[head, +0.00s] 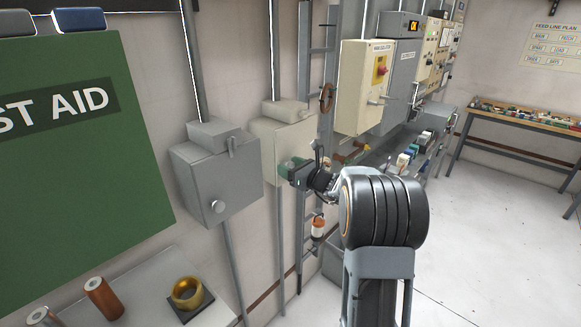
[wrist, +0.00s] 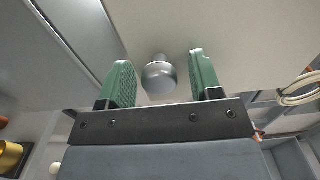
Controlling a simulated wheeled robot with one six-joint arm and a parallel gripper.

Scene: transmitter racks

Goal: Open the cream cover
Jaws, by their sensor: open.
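The cream cover (head: 288,143) is the front of a small wall box, between the grey box and a vertical ladder-like rack. It looks closed. In the wrist view the cover (wrist: 235,35) fills the upper part, with a round metal knob (wrist: 158,78) standing out from it. My gripper (head: 286,168) is at the lower part of the cover, its green fingers open. In the wrist view the open fingers (wrist: 161,68) are on either side of the knob, with a gap to each. The knob is hidden in the head view.
A grey box (head: 218,178) with its own knob is just left. A cream isolator cabinet (head: 364,88) with a red switch is to the right. A green first aid panel (head: 85,140) fills the left. A shelf (head: 150,285) holds a gold ring (head: 188,290). The floor at right is clear.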

